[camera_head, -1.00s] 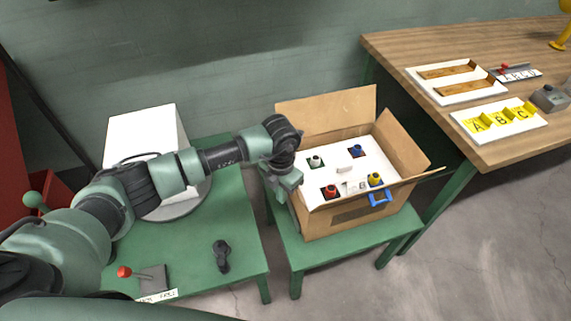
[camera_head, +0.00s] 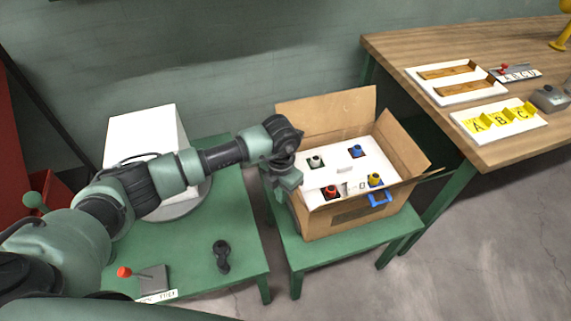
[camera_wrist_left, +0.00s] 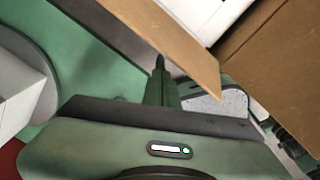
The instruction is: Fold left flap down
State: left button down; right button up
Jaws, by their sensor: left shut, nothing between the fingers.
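An open cardboard box (camera_head: 345,219) stands on a green stool. Its back flap (camera_head: 325,107) stands up, and its right flap (camera_head: 402,143) leans outward. The left flap is mostly hidden behind my left gripper (camera_head: 287,190) in the head view. In the left wrist view, a brown cardboard strip (camera_wrist_left: 172,38), likely the left flap, runs diagonally. My left gripper (camera_wrist_left: 159,62) is shut and empty there, with its tips close beside the strip on its outer side. I cannot tell whether they touch. My right gripper is not in view.
A white insert in the box holds red (camera_head: 331,191), yellow (camera_head: 375,180), blue (camera_head: 356,151) and dark-topped pieces. A blue handle (camera_head: 379,198) sits at the front side. A green table (camera_head: 205,245) with a white block (camera_head: 143,135) stands left. A wooden bench (camera_head: 430,50) stands right.

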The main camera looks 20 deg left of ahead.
pick_arm(q)
jog(key=shift+d, duration=0.1)
dwell(0.4)
jog(key=shift+w+d+r+b, duration=0.25)
jog(key=shift+w+d+r, duration=0.3)
jog(key=shift+d, duration=0.25)
jog(key=shift+w+d+r+b, duration=0.3)
jog(key=shift+w+d+r, duration=0.25)
jog(key=shift+d, duration=0.3)
jog(key=shift+w+d+r+b, duration=0.25)
jog(key=shift+w+d+r, duration=0.2)
jog(key=shift+w+d, duration=0.3)
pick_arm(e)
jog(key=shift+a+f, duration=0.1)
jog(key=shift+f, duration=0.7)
pick_arm(q)
jog(key=shift+s+d, duration=0.1)
